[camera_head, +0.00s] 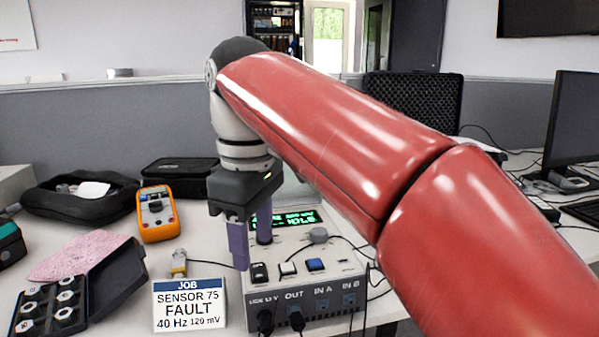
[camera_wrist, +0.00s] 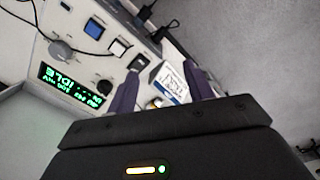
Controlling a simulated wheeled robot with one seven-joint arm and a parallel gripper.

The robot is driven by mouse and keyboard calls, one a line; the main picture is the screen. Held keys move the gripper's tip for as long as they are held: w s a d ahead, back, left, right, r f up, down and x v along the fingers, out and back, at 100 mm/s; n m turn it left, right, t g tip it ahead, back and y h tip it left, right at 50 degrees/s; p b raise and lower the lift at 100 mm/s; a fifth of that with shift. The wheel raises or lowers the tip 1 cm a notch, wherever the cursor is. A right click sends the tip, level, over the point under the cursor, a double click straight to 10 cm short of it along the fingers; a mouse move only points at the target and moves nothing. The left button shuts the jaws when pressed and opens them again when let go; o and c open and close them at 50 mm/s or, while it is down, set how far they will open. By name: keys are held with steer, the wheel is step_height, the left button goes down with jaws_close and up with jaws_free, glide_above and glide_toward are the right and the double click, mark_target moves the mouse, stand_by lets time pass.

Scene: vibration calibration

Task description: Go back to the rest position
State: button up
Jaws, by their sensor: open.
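My gripper (camera_head: 252,255) hangs pointing down from my red arm, over the front left of a grey instrument box (camera_head: 335,277). Its two purple fingers are apart, and I see nothing between them. In the wrist view the open fingers (camera_wrist: 159,72) show beside the instrument's panel. The panel has a lit green display (camera_wrist: 75,85), a knob (camera_wrist: 60,50) and several buttons, among them a blue one (camera_head: 315,264). My arm spans the right half of the head view and hides part of the table. No marked rest position shows.
A job card (camera_head: 190,305) reading "SENSOR 75 FAULT 40 Hz 120 mV" stands left of the instrument, with a small cabled metal piece (camera_head: 179,262) behind it. An orange multimeter (camera_head: 157,213), a pink cloth (camera_head: 78,255) and black cases lie left. A monitor (camera_head: 572,125) stands right.

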steer(key=s+d+f+m+t, duration=0.2)
steer(key=s+d+f+m, duration=0.2)
steer(key=d+f+m, duration=0.3)
steer(key=s+d+f+m+t, duration=0.3)
steer(key=d+f+m, duration=0.4)
steer(key=d+f, duration=0.6)
steer(key=shift+s+d+f, duration=0.25)
steer(key=shift+s+d, duration=0.55)
steer(key=shift+s, duration=0.1)
